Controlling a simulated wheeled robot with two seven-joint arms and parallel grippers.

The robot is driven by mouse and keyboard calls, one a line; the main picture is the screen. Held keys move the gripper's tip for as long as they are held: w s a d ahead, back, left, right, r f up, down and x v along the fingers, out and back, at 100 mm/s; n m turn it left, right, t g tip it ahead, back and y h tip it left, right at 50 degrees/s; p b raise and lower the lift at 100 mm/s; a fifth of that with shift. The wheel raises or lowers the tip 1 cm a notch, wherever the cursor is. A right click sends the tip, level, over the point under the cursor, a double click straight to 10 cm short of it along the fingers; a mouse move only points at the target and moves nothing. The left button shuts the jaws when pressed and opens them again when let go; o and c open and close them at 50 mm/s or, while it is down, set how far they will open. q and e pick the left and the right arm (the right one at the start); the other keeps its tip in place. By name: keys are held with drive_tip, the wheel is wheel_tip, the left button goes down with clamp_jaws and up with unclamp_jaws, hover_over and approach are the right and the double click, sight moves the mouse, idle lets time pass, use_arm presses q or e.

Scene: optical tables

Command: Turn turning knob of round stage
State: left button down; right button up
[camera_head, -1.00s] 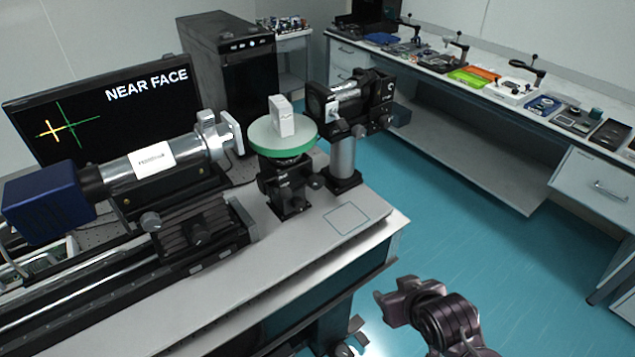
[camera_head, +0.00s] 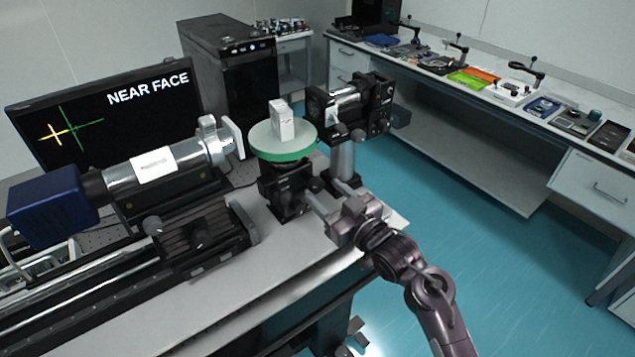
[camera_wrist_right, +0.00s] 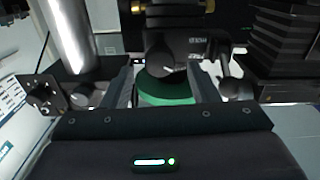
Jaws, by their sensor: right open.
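The round stage (camera_head: 282,153) has a pale top with a green rim and stands on a black mount (camera_head: 283,190). A white block (camera_head: 281,121) sits on top. A small dark knob (camera_head: 314,184) sticks out at the mount's right side. My right gripper (camera_head: 317,188) is open, its fingers pointing at the mount close to this knob. I cannot tell whether they touch it. In the right wrist view the open fingers (camera_wrist_right: 165,85) frame the green rim (camera_wrist_right: 164,92) and the dark mount (camera_wrist_right: 190,45). My left gripper is not in view.
A metal post (camera_head: 341,158) with a black optic holder stands right behind the stage. A silver tube with a blue camera (camera_head: 52,205) lies left. The monitor (camera_head: 110,110) reads "NEAR FACE" with yellow and green crosses. Open floor (camera_head: 470,220) lies to the right.

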sight(319, 187)
drive_tip(key=x, duration=0.4)
drive_tip(key=shift+p, duration=0.35)
drive_tip(key=c, duration=1)
drive_tip(key=m+p, duration=0.2)
drive_tip(key=shift+r+m, duration=0.15)
drive_tip(key=shift+m, duration=0.15)
drive_tip(key=shift+m+p, duration=0.3)
drive_tip(key=shift+m, duration=0.4)
drive_tip(key=shift+f, duration=0.2)
